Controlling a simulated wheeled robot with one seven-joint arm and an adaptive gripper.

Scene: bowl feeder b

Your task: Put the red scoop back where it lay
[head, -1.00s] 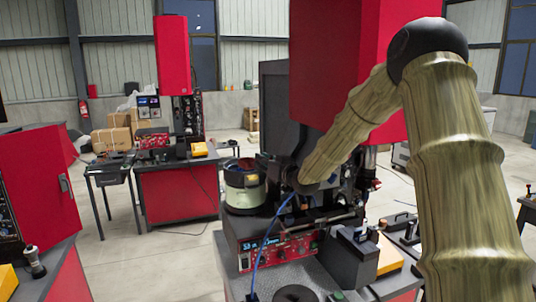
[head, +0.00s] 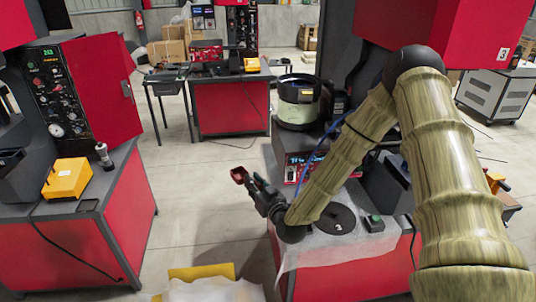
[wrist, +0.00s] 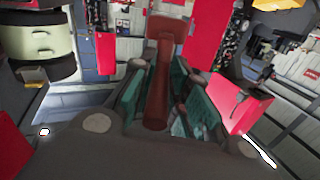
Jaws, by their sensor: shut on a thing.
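The red scoop (head: 239,175) is at the tip of my gripper (head: 252,185) in the head view, held in the air over the aisle, left of the near bench. In the wrist view the scoop (wrist: 160,78) runs lengthwise between the teal-padded fingers of my gripper (wrist: 163,85), which is shut on its handle. The scoop's head points away from my gripper. The bowl feeder (head: 298,112), pale green with a dark rim, stands behind and to the right of my gripper. Where the scoop lay before cannot be told from these frames.
The near bench (head: 330,268) carries a red control box (head: 296,166) and a black disc (head: 337,219). At left, a red cabinet bench (head: 100,235) holds a yellow box (head: 67,178). A yellow-edged item (head: 203,271) lies low in front. Open floor (head: 195,205) lies between the benches.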

